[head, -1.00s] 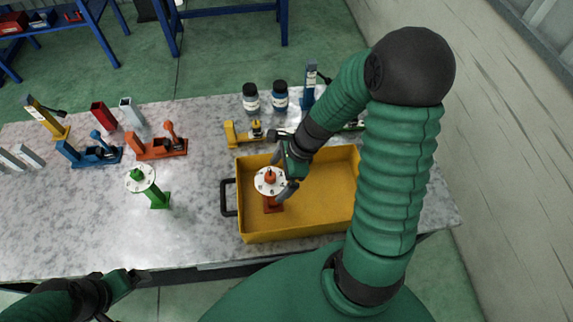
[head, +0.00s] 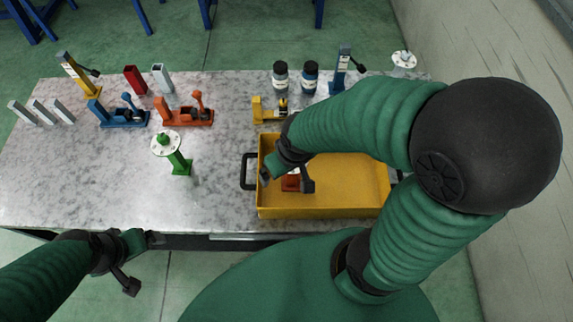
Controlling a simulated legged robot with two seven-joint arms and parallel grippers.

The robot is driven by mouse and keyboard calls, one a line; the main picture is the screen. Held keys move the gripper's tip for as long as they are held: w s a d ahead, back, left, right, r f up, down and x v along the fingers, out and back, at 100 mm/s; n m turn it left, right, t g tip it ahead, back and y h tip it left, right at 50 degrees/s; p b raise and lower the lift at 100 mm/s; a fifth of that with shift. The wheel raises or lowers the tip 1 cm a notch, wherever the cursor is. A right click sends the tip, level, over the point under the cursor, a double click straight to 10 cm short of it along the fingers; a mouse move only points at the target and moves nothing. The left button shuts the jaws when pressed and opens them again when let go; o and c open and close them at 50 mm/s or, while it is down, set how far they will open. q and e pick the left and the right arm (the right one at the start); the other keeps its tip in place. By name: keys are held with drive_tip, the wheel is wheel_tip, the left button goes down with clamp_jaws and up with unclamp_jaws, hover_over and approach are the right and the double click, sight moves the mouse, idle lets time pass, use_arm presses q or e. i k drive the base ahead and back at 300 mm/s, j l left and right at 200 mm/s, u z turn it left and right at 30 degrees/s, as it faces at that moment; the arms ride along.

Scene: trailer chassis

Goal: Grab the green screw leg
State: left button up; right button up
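The green screw leg (head: 180,164) stands on the left-middle of the marble table, left of the yellow tray. It has a round white plate with a green knob on top. My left gripper (head: 143,264) is at the front left, below the table's front edge in the picture; its fingers are apart and empty. My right gripper (head: 286,183) is over the left part of the tray, its fingers apart. An orange-red screw leg (head: 291,183) shows between those fingers, mostly hidden by the gripper; I see no clear grip on it.
The yellow tray (head: 345,212) has a black handle on its left. Blue (head: 124,122) and orange (head: 187,119) clamps, small blocks and two dark-capped bottles (head: 280,75) stand farther back. Another white round plate (head: 404,59) shows at the far right. The front left tabletop is clear.

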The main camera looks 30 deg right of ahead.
sight(181, 167)
drive_tip(key=i+j, duration=0.15)
drive_tip(key=j, duration=0.2)
drive_tip(key=i+j, duration=0.1)
drive_tip(key=j, duration=0.2)
drive_tip(key=i+j, duration=0.15)
drive_tip(key=j, duration=0.2)
drive_tip(key=i+j, duration=0.15)
drive_tip(key=j, duration=0.15)
drive_tip(key=i+j, duration=0.15)
drive_tip(key=j, duration=0.2)
